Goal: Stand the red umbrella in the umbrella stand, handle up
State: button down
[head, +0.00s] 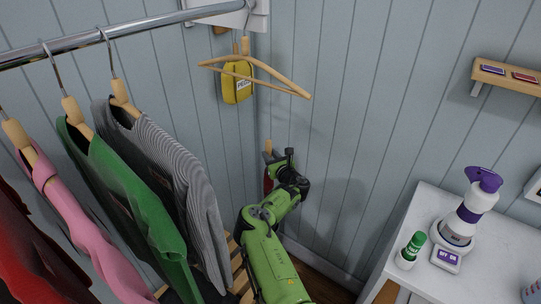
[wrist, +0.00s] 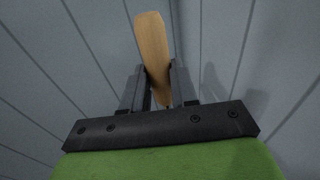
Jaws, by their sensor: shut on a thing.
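My gripper (wrist: 158,90) is shut on the wooden handle of the red umbrella (wrist: 152,48). In the wrist view the pale wooden handle rises between the two dark fingers and leans slightly to the left. In the head view the umbrella (head: 267,182) shows as a strip of red cloth behind my gripper (head: 279,158), with its wooden handle above. My arm hides much of the umbrella, and its lower tip is hidden. I cannot make out the umbrella stand in either view.
A clothes rail (head: 130,32) with several hanging garments is at the left. A wooden hanger (head: 270,80) with a yellow bag (head: 237,84) hangs above my gripper. A white-topped cabinet (head: 415,228) with bottles stands at the right. The panelled wall corner is close behind my gripper.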

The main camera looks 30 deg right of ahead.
aim_at(270, 181)
notch_tip(270, 181, down, 13)
jog(key=b, duration=0.9)
notch_tip(270, 181, down, 11)
dwell(0.4)
jog(key=c, duration=0.8)
grip_release()
jog(key=shift+s, duration=0.1)
jog(key=s+p, duration=0.3)
jog(key=s, duration=0.2)
jog(key=s+a+p, duration=0.1)
jog(key=s+p, duration=0.2)
jog(key=s, duration=0.2)
jog(key=s+a+r+p, duration=0.1)
jog(key=s+p, duration=0.2)
jog(key=s, duration=0.2)
jog(key=shift+s+a, duration=0.1)
jog(key=shift+s, duration=0.15)
